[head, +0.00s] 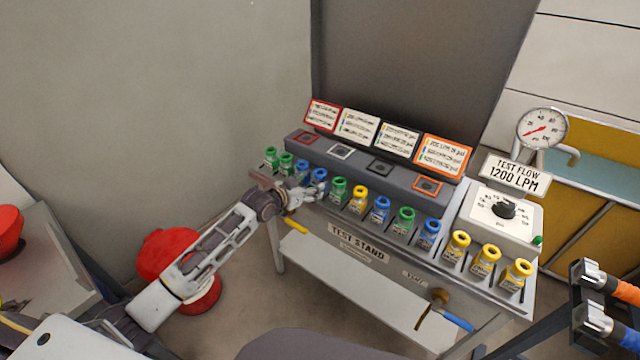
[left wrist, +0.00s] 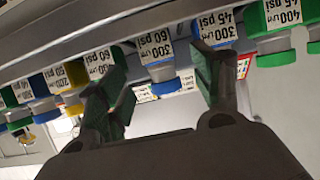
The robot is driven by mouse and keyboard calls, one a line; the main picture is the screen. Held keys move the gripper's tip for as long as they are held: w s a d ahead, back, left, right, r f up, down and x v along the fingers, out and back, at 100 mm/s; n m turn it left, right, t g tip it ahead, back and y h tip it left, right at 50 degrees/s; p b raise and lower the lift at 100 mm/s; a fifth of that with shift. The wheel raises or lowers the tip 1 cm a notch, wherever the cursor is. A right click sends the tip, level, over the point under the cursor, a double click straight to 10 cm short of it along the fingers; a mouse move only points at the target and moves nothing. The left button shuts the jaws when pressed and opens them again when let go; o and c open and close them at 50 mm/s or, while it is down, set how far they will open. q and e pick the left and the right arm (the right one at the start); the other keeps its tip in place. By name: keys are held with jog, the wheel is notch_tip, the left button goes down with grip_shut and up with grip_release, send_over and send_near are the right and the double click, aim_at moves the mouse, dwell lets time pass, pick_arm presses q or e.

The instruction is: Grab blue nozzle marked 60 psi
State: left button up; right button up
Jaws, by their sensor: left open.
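A blue nozzle marked 60 psi (left wrist: 163,84) stands in its slot on the test stand, between the spread fingers of my left gripper (left wrist: 160,92) in the left wrist view, which looks upside down. Its white label shows above it there. The fingers are open, and I see no clear contact with the nozzle. In the head view my left gripper (head: 308,194) is at the front of the row, by the two blue nozzles near its left end; it partly covers the 60 psi one (head: 320,176). A neighbouring blue nozzle marked 45 psi (left wrist: 228,52) is beside one finger. My right gripper is out of view.
Green (head: 339,187), yellow (head: 358,197) and other blue nozzles stand close together along the row. Sign cards (head: 357,126) and a gauge (head: 541,128) rise behind. Hose couplings (head: 588,274) are at the right. A red object (head: 168,254) is below my left arm.

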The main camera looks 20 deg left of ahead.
aim_at(317, 184)
pick_arm(q)
jog(key=shift+f+x, duration=0.25)
jog(key=shift+x, duration=1.4)
jog(key=shift+w+d+f, duration=0.3)
jog(key=shift+w, duration=0.3)
jog(key=shift+w+f, duration=0.1)
jog(key=c, duration=1)
jog(key=shift+c, duration=1.2)
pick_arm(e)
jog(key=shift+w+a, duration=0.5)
